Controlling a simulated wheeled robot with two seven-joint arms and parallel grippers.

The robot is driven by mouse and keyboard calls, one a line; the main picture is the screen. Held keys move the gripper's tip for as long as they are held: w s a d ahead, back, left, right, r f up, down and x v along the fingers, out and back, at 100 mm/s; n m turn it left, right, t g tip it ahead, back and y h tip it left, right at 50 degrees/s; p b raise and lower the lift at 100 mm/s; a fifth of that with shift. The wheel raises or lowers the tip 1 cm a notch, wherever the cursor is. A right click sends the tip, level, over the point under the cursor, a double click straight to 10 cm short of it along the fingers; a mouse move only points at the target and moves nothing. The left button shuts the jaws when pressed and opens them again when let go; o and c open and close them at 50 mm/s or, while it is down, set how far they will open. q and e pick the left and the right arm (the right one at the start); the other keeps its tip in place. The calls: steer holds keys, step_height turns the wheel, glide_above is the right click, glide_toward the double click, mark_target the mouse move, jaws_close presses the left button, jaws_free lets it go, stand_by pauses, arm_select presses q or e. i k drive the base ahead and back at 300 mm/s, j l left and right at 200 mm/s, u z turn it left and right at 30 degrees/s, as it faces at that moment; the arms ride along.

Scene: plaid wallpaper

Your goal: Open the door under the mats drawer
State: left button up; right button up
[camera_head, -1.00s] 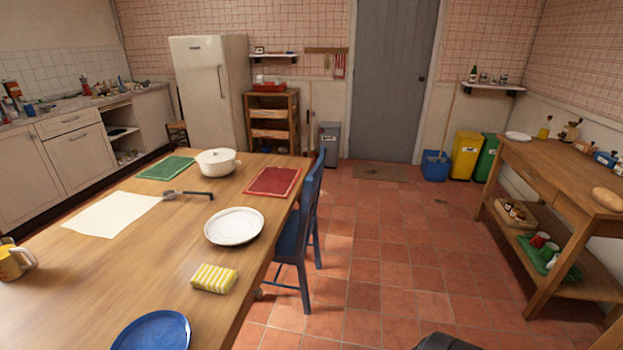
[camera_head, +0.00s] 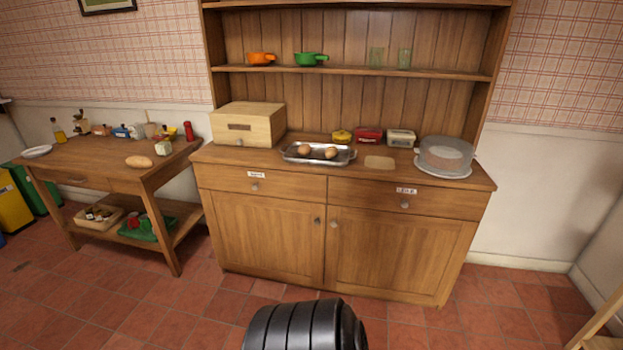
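A wooden dresser (camera_head: 330,170) stands against the wall straight ahead. It has two drawers side by side, a left drawer (camera_head: 290,186) and a right drawer (camera_head: 360,195), both shut. Each has a small white label and a round knob; the lettering is too small to read surely, though the left label (camera_head: 256,174) may say mats. Below are two shut doors, a left door (camera_head: 265,235) and a right door (camera_head: 400,255). Their knobs, the left door knob (camera_head: 317,220) and the right door knob (camera_head: 334,224), sit close together near the middle. Neither gripper is in view.
A black ribbed part of my own body shows at the bottom centre. A wooden side table (camera_head: 100,165) stands left of the dresser. A bread box (camera_head: 249,124), a metal tray (camera_head: 290,155) and a covered cake dish (camera_head: 445,157) stand on the dresser. The tiled floor before it looks clear.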

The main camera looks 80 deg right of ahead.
mark_target(275, 238)
steer(key=z, duration=2.4)
